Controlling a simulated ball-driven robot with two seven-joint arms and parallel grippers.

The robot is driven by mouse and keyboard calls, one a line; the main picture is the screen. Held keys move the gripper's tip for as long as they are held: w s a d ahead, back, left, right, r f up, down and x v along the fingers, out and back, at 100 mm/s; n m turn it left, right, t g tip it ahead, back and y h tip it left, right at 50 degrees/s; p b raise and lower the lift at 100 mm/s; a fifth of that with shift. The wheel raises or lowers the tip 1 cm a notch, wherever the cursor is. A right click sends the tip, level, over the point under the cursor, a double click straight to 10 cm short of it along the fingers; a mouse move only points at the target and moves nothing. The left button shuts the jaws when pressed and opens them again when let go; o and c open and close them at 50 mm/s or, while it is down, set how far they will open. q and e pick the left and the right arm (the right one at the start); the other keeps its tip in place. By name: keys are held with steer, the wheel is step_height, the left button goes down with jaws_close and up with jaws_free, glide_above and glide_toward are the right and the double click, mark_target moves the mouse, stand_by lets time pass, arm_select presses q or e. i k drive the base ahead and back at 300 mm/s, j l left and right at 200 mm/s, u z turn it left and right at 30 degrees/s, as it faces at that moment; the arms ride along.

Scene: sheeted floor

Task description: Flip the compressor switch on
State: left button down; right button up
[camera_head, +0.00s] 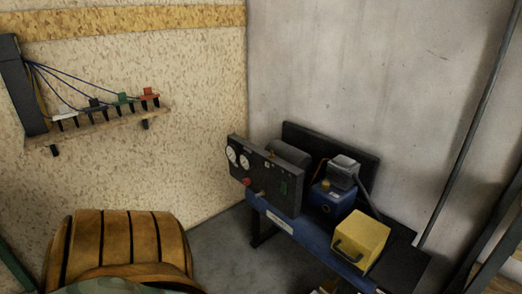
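The compressor (333,198) stands in the corner on a blue-fronted bench. Its dark control panel (265,178) faces left and forward, with two round white gauges, a red knob and small switches. Which small part is the compressor switch, and its position, is too small to tell. Neither of my grippers is in view.
The blue bench (300,232) stands against the grey wall, with a yellow box (361,242) at its front right. A wall shelf (98,128) holds several coloured cable-connected items. An orange-brown ribbed object (125,245) fills the lower left. Grey floor (222,250) shows between it and the bench.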

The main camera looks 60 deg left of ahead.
mark_target(284, 187)
steer(key=u, duration=2)
steer(key=i+l+u, duration=0.1)
steer(key=i, duration=0.2)
steer(key=i+l+u, duration=0.1)
steer(key=i+l, duration=0.15)
